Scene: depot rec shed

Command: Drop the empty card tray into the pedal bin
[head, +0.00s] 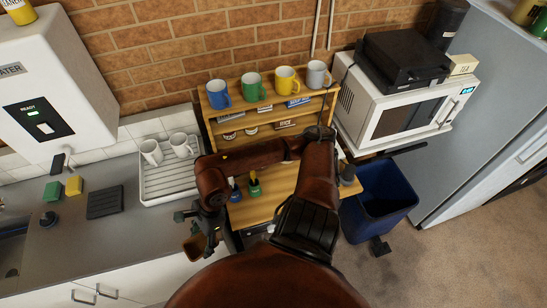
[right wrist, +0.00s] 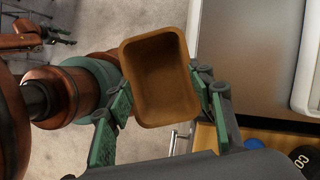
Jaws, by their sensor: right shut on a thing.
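The empty card tray is a small brown open box (right wrist: 158,80), seen from above in the right wrist view with nothing in it. In the head view it shows as a small brown shape (head: 194,249) below my right gripper (head: 203,226). My right gripper (right wrist: 160,98) is shut on the tray, its green-padded fingers on either side. It is above the counter's front edge, left of the wooden shelf unit. The pedal bin (head: 381,200) is blue and open-topped, on the floor at right under the microwave, well apart from the tray.
My right arm crosses in front of the wooden shelf unit (head: 262,119) with several mugs on top. A drying rack (head: 168,187) with two white mugs is on the counter. A microwave (head: 405,110) overhangs the bin's back. The floor right of the bin is clear.

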